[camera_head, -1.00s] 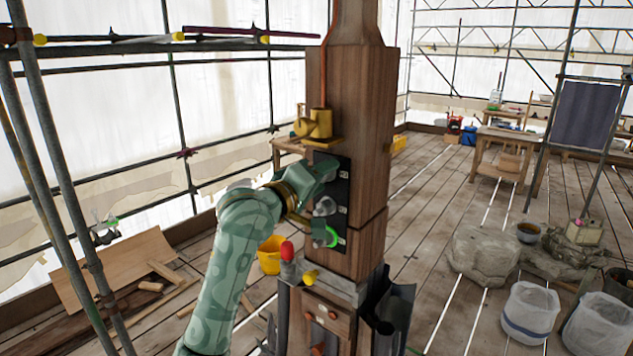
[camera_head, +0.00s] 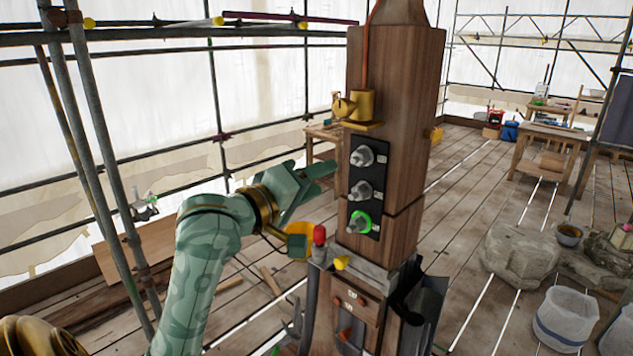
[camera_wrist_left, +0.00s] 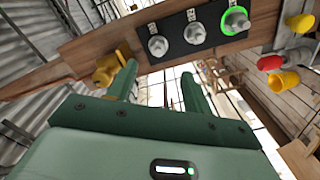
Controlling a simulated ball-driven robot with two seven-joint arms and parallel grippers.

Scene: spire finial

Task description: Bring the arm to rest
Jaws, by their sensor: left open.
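My left gripper (camera_head: 322,178) is green, open and empty, left of the wooden post (camera_head: 400,90) and apart from it. In the left wrist view its two fingers (camera_wrist_left: 158,88) reach toward the post with nothing between them. A black panel (camera_head: 381,172) on the post carries three grey knobs: a top one (camera_head: 362,155), a middle one (camera_head: 360,190) and a bottom one (camera_head: 359,223) with a lit green ring. The panel also shows in the left wrist view (camera_wrist_left: 212,38). My right gripper is not in view.
A brass fitting (camera_head: 358,105) sits on the post above the panel. A red knob (camera_head: 319,235) and a yellow knob (camera_head: 341,262) stand on the ledge below. Scaffold poles (camera_head: 105,150) rise at the left.

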